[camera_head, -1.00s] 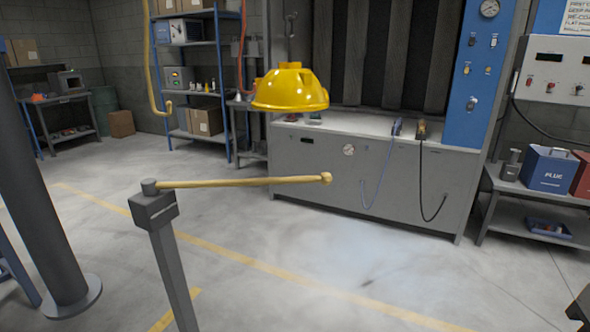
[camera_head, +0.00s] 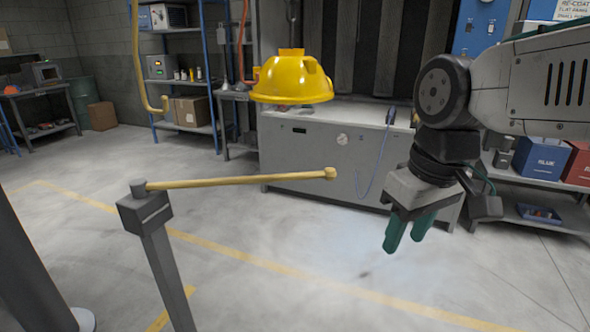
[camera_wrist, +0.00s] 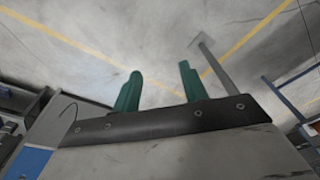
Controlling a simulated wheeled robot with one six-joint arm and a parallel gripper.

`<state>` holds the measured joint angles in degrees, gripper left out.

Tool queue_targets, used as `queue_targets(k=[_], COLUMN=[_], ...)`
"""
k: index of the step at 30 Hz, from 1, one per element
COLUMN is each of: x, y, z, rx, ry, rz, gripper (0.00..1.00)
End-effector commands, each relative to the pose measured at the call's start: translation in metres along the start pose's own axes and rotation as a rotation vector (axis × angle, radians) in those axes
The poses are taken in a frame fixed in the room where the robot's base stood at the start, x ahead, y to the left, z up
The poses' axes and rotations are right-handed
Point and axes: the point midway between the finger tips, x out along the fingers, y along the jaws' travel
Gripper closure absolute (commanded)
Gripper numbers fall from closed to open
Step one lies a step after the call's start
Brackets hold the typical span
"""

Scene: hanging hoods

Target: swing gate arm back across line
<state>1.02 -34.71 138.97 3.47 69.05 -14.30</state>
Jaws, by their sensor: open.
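The gate arm (camera_head: 245,180) is a thin yellow bar with a round knob (camera_head: 330,173) at its free end. It reaches right from the top of a dark grey post (camera_head: 160,255), roughly level. My gripper (camera_head: 408,238) has two green fingers pointing down, to the right of the knob and apart from it. It is open and empty. The wrist view shows the two green fingers (camera_wrist: 158,90) spread apart over the floor, with a grey post (camera_wrist: 218,68) beyond the right finger. The yellow floor line (camera_head: 285,268) runs across the floor behind the post.
A yellow hard-hat-shaped hood (camera_head: 292,78) hangs above and behind the gate arm. A grey cabinet (camera_head: 310,155) stands behind. A shelf with a blue box (camera_head: 545,158) is at the right. A thick dark column (camera_head: 30,265) stands at left. The floor between is clear.

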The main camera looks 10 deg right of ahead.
Motion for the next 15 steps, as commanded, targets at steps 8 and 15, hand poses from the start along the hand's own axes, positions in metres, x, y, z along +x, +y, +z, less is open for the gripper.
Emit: queue_targets(k=[8, 15], x=[-0.012, 0.019], y=[0.026, 0.061], z=[-0.152, -0.280], rx=[-0.469, -0.874], ry=[0.071, 0.187], rz=[-0.109, -0.156], gripper=[0.57, 0.57])
